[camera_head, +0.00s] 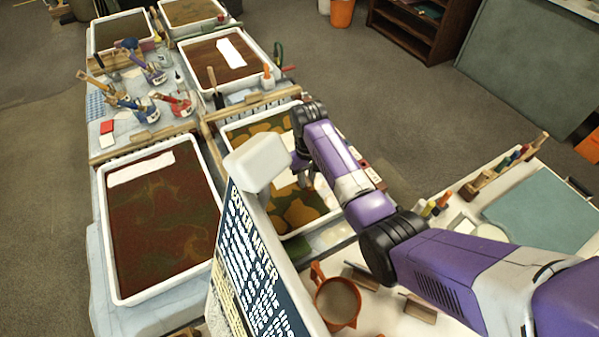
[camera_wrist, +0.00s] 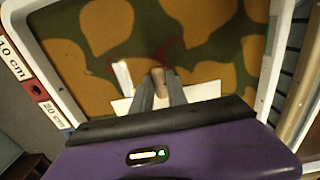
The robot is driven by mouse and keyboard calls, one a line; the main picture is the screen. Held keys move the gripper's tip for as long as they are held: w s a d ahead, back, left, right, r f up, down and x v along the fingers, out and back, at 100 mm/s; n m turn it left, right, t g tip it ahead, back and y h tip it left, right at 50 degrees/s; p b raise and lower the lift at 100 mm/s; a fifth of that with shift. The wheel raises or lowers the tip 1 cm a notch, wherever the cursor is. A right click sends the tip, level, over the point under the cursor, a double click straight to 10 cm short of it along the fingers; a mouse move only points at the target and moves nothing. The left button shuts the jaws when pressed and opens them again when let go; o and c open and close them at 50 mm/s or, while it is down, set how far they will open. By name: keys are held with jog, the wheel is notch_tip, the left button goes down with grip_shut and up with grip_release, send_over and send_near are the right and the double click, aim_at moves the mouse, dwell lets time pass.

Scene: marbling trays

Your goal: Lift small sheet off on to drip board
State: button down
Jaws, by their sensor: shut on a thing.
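The tray with orange and green marbling (camera_head: 232,137) lies under my gripper. In the wrist view its white rim (camera_wrist: 50,85) frames the patterned surface. The small sheet (camera_wrist: 205,92) is white and lies across the lower middle, partly hidden by my fingers. A pale part of it shows in the head view (camera_head: 283,180). My gripper (camera_wrist: 159,88) is shut on a small tan piece (camera_wrist: 158,74) at the sheet; how the two join is unclear. My gripper also shows in the head view (camera_head: 307,180). I cannot tell which board is the drip board; a flat teal board (camera_head: 545,215) lies on the right table.
A dark sign (camera_head: 250,255) stands close in front and hides part of the tray. An orange-handled pot (camera_head: 337,302) stands at its lower right. A dark red tray (camera_head: 210,245) with a white strip is at left. More trays, jars and brushes stand behind.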

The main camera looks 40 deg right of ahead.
jog(key=shift+r, duration=0.1)
notch_tip(320, 180, up, 20)
jog(key=p, duration=0.7)
jog(key=shift+w, duration=0.1)
notch_tip(320, 180, up, 7)
dwell(1.4)
dwell(1.0)
